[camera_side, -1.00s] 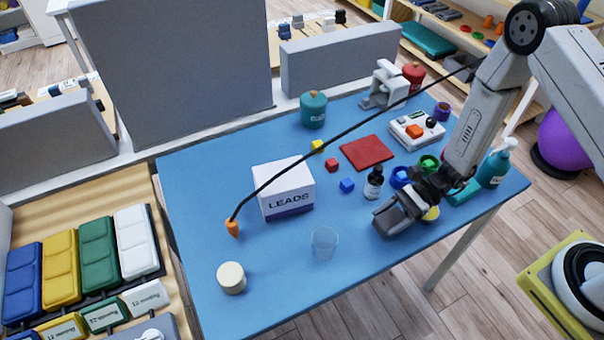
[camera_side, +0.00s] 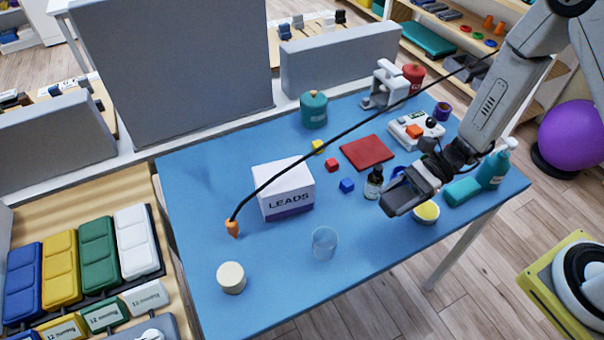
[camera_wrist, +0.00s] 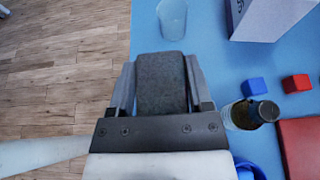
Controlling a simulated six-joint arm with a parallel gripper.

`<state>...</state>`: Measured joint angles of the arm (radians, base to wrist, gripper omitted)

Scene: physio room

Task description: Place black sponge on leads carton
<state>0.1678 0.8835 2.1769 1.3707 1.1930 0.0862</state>
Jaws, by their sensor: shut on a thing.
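My gripper (camera_side: 403,200) is above the right front part of the blue table, shut on the black sponge. In the wrist view the dark grey-black sponge (camera_wrist: 161,84) sits between the two fingers of my gripper (camera_wrist: 160,82). In the side view the sponge is hard to tell from the dark fingers. The leads carton (camera_side: 284,190) is a white box with a purple band and the word LEADS, standing left of my gripper. Its side also shows at the top right of the wrist view (camera_wrist: 265,17). Its visible top is bare, with a black cable passing in front.
A clear cup (camera_side: 324,243) stands in front of the carton. A dark bottle (camera_side: 374,184), a blue cube (camera_side: 347,185) and a red cube (camera_side: 332,165) lie between carton and gripper. The black cable with an orange tip (camera_side: 233,228) crosses the view. A yellow-filled bowl (camera_side: 427,212) is beside my gripper.

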